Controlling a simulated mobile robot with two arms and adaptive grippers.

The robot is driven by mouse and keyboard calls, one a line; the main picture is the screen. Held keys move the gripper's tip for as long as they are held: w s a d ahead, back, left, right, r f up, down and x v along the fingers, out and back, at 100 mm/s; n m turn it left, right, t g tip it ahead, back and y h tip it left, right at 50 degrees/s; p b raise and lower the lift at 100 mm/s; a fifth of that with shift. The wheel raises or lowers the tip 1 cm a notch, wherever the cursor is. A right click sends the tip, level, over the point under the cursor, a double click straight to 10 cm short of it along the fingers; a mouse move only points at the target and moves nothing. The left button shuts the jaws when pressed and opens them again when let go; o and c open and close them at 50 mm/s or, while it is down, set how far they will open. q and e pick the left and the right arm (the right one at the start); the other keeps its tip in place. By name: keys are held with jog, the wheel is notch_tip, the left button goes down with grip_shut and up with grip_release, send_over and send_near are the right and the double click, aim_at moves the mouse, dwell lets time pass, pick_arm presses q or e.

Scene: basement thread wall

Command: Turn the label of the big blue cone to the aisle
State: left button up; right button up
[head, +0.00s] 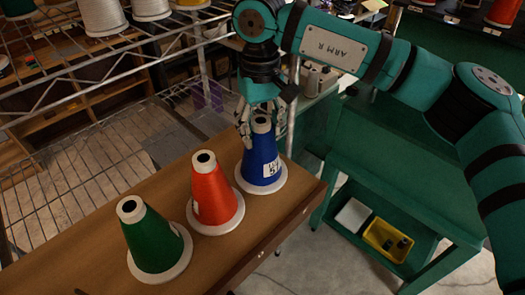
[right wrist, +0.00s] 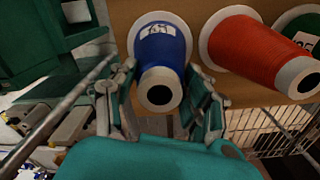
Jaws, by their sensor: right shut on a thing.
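The big blue cone (head: 260,160) stands upright on its white base at the far right end of a brown wooden board (head: 105,224). A white label with dark marks (head: 271,169) shows on its lower side, toward the right front in the head view. In the right wrist view the label (right wrist: 158,29) is on the far side of the blue cone (right wrist: 162,48), away from the gripper. My right gripper (head: 263,120) is shut around the cone's narrow top, one finger on each side. My left gripper is out of view.
A red cone (head: 212,190) stands close left of the blue one, and a green cone (head: 153,240) further left. A wire rack (head: 98,68) with spools rises behind. A green cart (head: 400,180) with a yellow bin (head: 388,240) stands at the right.

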dwell(0.3)
jog(key=o, duration=1.1)
jog(key=shift+f, duration=0.15)
jog(key=shift+o, duration=0.2)
